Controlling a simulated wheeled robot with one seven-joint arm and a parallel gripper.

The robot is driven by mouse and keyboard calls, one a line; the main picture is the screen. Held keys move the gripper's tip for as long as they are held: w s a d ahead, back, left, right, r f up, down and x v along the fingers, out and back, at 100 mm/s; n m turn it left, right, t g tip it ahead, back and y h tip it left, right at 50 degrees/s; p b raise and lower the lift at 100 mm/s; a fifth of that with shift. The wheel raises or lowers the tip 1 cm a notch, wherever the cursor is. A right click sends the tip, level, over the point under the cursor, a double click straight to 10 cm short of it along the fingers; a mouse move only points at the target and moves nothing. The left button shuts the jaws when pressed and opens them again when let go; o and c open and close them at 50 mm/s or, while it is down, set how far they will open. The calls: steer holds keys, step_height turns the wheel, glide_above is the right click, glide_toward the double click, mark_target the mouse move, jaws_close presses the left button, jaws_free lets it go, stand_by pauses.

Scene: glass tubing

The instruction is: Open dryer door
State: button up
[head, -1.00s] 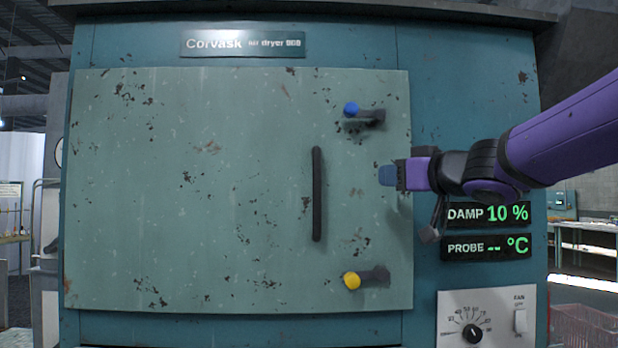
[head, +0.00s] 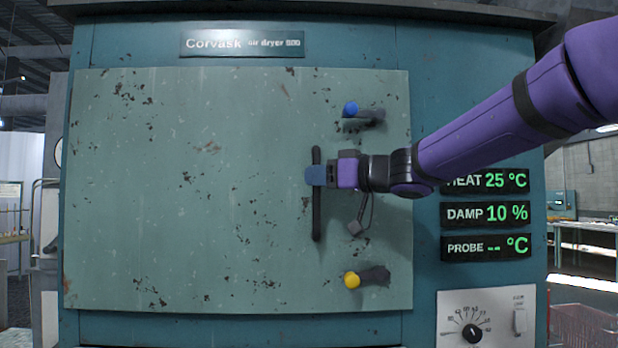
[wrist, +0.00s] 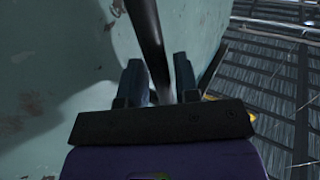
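The dryer door (head: 200,210) is a pale green, chipped panel, and it looks closed flush in the teal dryer front. A black vertical bar handle (head: 316,220) is near its right side. My gripper (head: 314,176) is at the handle's upper middle, with its blue fingertips in front of the bar in the head view. In the wrist view the dark handle (wrist: 149,40) runs down between the two fingers of my gripper (wrist: 160,80). The fingers stand apart, with a gap visible beside the bar.
Digital readouts (head: 486,214) and a control panel (head: 487,318) with a dial and switch are on the dryer's right side. A pink basket (head: 585,325) stands at the lower right. My arm crosses in front of the dryer's right part.

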steer(key=shift+x, duration=1.25)
steer(key=shift+c, duration=0.2)
jaws_close()
